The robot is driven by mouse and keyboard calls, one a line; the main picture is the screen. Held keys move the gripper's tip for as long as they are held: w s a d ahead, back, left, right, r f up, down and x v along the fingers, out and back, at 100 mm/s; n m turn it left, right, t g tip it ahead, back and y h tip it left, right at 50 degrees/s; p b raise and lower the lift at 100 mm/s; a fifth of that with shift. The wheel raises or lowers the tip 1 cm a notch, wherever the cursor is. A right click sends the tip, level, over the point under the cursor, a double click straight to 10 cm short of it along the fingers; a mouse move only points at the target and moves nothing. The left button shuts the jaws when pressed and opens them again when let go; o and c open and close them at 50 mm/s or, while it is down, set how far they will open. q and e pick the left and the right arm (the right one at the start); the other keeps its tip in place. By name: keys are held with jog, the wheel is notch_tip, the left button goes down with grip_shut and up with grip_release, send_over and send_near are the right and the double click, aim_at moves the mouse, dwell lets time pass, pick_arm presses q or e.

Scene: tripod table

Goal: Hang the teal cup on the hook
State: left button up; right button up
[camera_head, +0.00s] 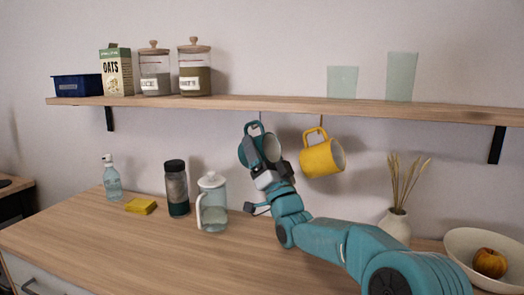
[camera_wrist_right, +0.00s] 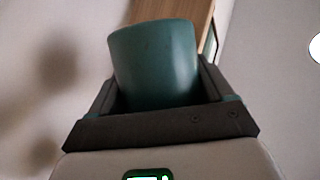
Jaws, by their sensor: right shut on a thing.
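The teal cup (camera_head: 246,152) is in my right gripper (camera_head: 264,166), just under the wooden shelf. It also shows in the right wrist view (camera_wrist_right: 155,65), between the two dark fingers (camera_wrist_right: 155,105). My right gripper is shut on it. The cup is tilted, with its handle (camera_head: 253,126) pointing up. A thin hook (camera_head: 261,118) comes down from the shelf's underside right at the handle. I cannot tell whether the handle is around the hook or only beside it. My left gripper is not in view.
A yellow mug (camera_head: 318,160) hangs from another hook (camera_head: 321,120) close to the right. The shelf (camera_head: 290,104) is just above. A glass press (camera_head: 212,204), dark bottle (camera_head: 177,190) and vase (camera_head: 395,228) stand on the counter (camera_head: 130,240), whose front is clear.

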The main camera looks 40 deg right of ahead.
jog(key=o, duration=1.1)
jog(key=shift+f, duration=0.1)
jog(key=shift+s+f, duration=0.15)
jog(key=shift+f, duration=0.05)
jog(key=b+v, duration=0.3)
jog(key=v, duration=1.2)
jog(key=shift+s+a+b, duration=0.2)
jog(key=shift+s+b, duration=0.1)
jog(key=shift+s, duration=0.1)
jog(key=shift+f, duration=0.1)
